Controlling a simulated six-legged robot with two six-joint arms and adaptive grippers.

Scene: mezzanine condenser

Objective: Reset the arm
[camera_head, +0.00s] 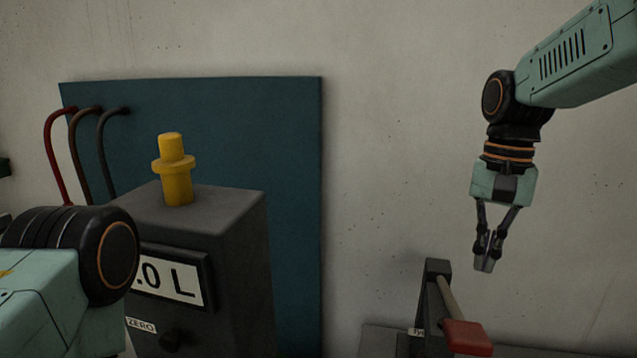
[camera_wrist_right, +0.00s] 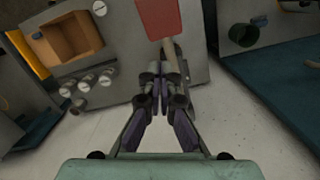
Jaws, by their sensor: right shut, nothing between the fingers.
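My right gripper (camera_head: 484,262) points down in the head view, above and right of a lever with a red handle. It is shut and empty. In the right wrist view its fingertips (camera_wrist_right: 161,75) meet just below the red handle (camera_wrist_right: 160,18) and overlap the lever's shaft in the picture; I cannot tell a touch there. In the head view the red handle (camera_head: 468,338) is apart from the gripper. My left arm's dark joint shows at the lower left of the head view; its gripper is out of frame.
A dark box (camera_head: 232,240) with a "0 L" display and a yellow fitting (camera_head: 174,172) stands before a teal panel (camera_head: 290,130). Red, brown and grey hoses (camera_head: 55,150) hang at left. A grey housing with an orange-lined opening (camera_wrist_right: 70,40) and several knobs shows in the wrist view.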

